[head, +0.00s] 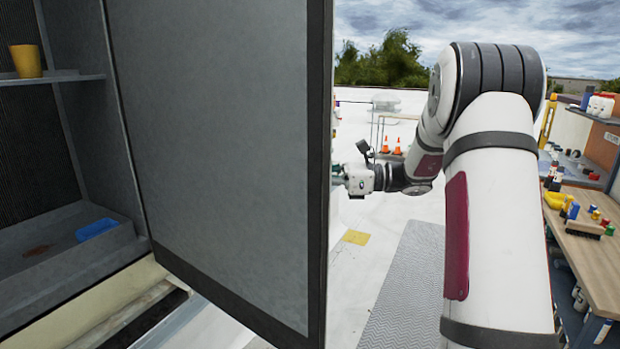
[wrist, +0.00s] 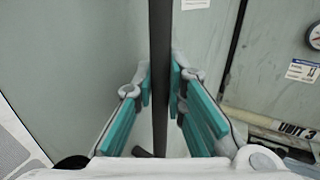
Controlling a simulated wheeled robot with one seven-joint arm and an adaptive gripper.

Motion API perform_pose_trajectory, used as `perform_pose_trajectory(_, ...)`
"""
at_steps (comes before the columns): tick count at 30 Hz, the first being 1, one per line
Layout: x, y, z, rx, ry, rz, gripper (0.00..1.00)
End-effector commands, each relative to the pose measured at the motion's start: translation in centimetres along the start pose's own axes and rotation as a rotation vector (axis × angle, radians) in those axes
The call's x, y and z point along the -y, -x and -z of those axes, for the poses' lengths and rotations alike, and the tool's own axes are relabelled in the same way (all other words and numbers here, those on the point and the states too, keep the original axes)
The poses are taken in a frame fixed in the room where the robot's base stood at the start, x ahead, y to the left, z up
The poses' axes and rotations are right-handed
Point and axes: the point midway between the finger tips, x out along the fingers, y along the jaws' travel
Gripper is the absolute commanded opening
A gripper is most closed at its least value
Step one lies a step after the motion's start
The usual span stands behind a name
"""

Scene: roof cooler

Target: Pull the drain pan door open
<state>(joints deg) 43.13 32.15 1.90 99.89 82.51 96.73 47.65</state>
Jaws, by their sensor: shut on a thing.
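The drain pan door (head: 225,150) is a big grey panel with a dark border, standing swung out from the cabinet in the head view. Behind its opening is a grey pan (head: 60,255) with a brown stain and a blue object (head: 97,229) in it. My gripper (head: 341,178) is at the right edge of the door, its fingertips partly hidden there. In the wrist view its teal-padded fingers (wrist: 160,88) lie on either side of a dark upright strip (wrist: 160,40), which looks like the door's edge, and are shut on it.
A yellow cup (head: 26,61) stands on a shelf inside the cabinet. At right is a wooden workbench (head: 592,240) with a brush and several small bottles. Orange cones (head: 397,146) stand far back. A grey mat (head: 408,290) lies on the open pale floor between door and bench.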

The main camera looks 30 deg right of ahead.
Motion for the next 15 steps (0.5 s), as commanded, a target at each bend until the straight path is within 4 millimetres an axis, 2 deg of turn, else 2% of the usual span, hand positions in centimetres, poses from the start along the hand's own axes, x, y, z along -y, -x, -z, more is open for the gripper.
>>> perform_pose_trajectory(9, -0.01, -0.15, -0.08, 0.001, 0.001, -0.003, 0.00)
perform_pose_trajectory(10, -0.01, -0.15, -0.08, 0.001, 0.001, -0.003, 0.17)
perform_pose_trajectory(12, -0.01, -0.14, -0.08, 0.001, 0.001, -0.003, 0.32)
perform_pose_trajectory(15, 0.00, -0.11, -0.06, 0.001, 0.001, -0.002, 0.33)
